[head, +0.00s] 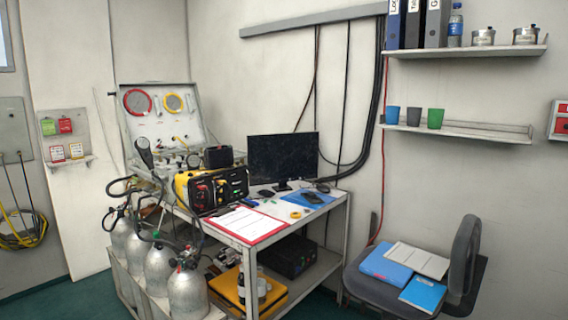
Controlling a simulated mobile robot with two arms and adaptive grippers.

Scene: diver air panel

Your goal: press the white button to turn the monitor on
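The monitor (283,157) stands at the back of the metal table, in the middle of the head view. Its screen is dark. I cannot make out a white button on it or near it at this size. Neither of my grippers is in view.
The table (342,220) carries a yellow-black device (211,190), a red-edged clipboard (248,224), a blue folder (308,198) and small items. Gas cylinders (187,290) stand at its left. A chair (375,282) with folders is at the right. Shelves (460,131) hang on the wall.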

